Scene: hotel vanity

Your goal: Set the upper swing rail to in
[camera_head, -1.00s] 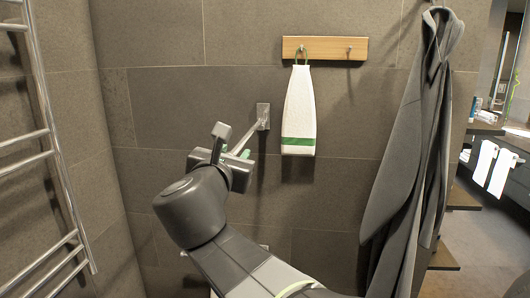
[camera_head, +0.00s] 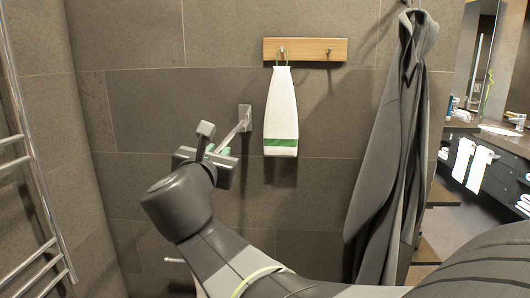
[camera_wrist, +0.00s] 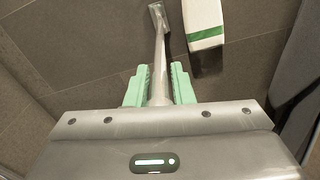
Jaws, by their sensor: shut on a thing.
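The upper swing rail (camera_head: 233,135) is a slim metal bar. It runs from a square wall plate (camera_head: 245,117) out from the grey tiled wall, toward the lower left in the head view. My gripper (camera_head: 214,151) is at its outer end. In the wrist view the rail (camera_wrist: 160,48) runs down from its plate to between the two green fingers of my gripper (camera_wrist: 159,82), which are shut on it. The rail's outer tip is hidden by the gripper body.
A white towel (camera_head: 281,115) with a green stripe hangs from a wooden peg board (camera_head: 305,49), just right of the rail. A grey robe (camera_head: 393,150) hangs further right. A chrome ladder rack (camera_head: 25,150) is at the left. A small bar (camera_head: 174,261) shows low on the wall.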

